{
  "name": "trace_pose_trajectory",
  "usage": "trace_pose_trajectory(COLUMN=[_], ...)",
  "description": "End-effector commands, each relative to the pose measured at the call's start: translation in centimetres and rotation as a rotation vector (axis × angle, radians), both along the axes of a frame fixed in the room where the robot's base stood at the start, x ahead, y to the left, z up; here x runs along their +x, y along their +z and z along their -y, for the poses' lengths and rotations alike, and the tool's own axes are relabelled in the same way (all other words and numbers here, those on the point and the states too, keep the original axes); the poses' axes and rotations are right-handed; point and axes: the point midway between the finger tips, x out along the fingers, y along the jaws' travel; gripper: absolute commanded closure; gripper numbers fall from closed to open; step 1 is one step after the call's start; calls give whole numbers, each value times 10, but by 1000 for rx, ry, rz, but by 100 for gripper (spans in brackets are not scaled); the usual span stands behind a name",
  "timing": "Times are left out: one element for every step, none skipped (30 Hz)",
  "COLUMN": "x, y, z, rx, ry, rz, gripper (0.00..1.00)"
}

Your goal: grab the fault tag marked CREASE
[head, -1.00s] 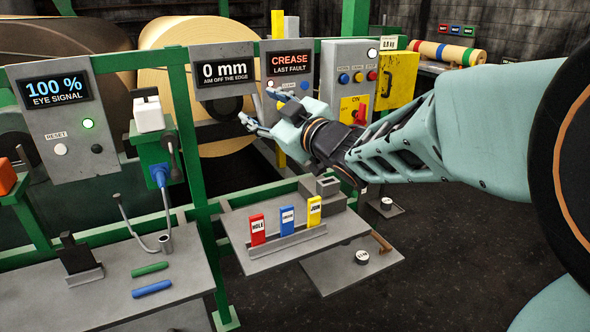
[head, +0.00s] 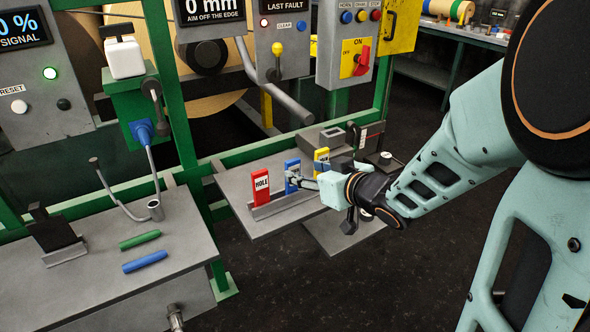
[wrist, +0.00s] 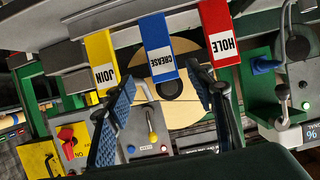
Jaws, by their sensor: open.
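The blue fault tag marked CREASE (wrist: 158,48) stands between the yellow and red tags in the wrist view, where the scene appears upside down. In the head view the blue tag (head: 291,165) stands in a grey rack (head: 278,207), partly covered by my gripper. My gripper (head: 298,182) is at the front of the rack, level with the blue tag. In the wrist view my gripper (wrist: 160,76) is open, with one finger to either side of the blue tag's line. Whether the fingers overlap the tag in depth is unclear.
The red HOLE tag (head: 261,187) and yellow JOIN tag (head: 321,156) flank the blue tag closely. The grey shelf (head: 235,190) has bare room at its left. Green and blue sticks (head: 145,262) lie on the left bench. A lower shelf (head: 330,240) sits below.

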Motion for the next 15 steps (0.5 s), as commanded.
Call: trace_pose_trajectory(x=[5,8,10,11,13,15,16,18,21,24,27,31,34,38,42], y=[-5,-5,-7,-7,-8,-9,-11,-13,-17,-20,-23,-26,-29,-29,-30], z=[-5,-6,-8,-9,-9,-11,-13,-15,-18,-21,-24,-28,-30,-32,-34], rx=[0,0,-1,0,0,-1,-1,-1,-1,0,0,0,-1,-1,-2], ry=[3,4,3,1,1,2,2,3,4,3,3,4,4,3,3], rz=[0,1,1,0,0,1,1,1,0,0,0,0,0,2,1], gripper=[51,51,51,51,51,51,51,51,51,51,51,51,51,51,51])
